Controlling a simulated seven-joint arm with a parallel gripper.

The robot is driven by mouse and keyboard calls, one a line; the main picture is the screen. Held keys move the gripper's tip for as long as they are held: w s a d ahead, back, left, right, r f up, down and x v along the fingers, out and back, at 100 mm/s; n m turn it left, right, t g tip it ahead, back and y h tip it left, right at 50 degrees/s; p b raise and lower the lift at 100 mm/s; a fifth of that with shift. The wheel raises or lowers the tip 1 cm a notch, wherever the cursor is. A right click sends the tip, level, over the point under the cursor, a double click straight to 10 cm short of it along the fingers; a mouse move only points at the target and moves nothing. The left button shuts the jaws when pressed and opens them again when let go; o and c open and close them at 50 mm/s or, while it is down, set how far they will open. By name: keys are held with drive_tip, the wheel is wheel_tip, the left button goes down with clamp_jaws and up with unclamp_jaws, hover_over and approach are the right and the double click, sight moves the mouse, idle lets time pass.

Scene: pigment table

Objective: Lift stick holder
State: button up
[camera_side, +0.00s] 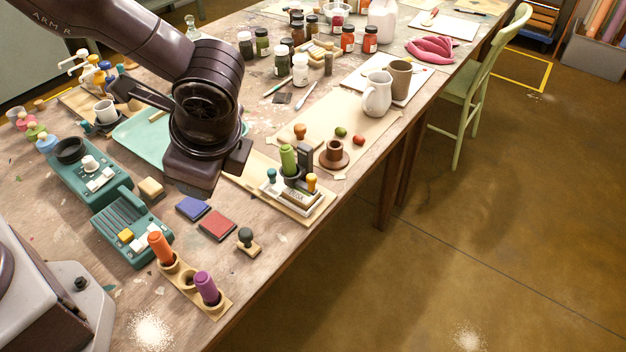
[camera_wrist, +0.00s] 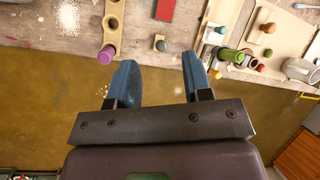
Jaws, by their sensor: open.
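The stick holder (camera_side: 184,278) is a light wooden strip with round sockets near the table's front edge. An orange stick (camera_side: 160,247) stands in its far end and a purple stick (camera_side: 207,289) in its near end, with an empty socket between. In the wrist view the holder (camera_wrist: 112,27) is at the top left, cut by the frame edge, with the purple stick (camera_wrist: 106,55) at its lower end. My gripper (camera_wrist: 161,78) is open with nothing between its fingers. It is apart from the holder. In the side view its fingertips are hard to make out.
A dark-knobbed stamp (camera_side: 247,239), a red pad (camera_side: 217,225) and a blue pad (camera_side: 192,208) lie near the holder. Teal devices (camera_side: 133,230) stand left of it. A tray with a green stick (camera_side: 289,160) is farther right.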

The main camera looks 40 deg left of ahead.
drive_tip(key=w+d+f+m+t+y, duration=0.4)
drive_tip(key=d+f+m+t, duration=0.2)
drive_tip(key=d+f+m, duration=0.45)
drive_tip(key=m+t, duration=0.3)
drive_tip(key=m, duration=0.1)
approach(312, 179)
drive_tip(key=x, duration=0.8)
drive_tip(key=shift+w+a+f, duration=0.15)
drive_tip(key=shift+w, duration=0.1)
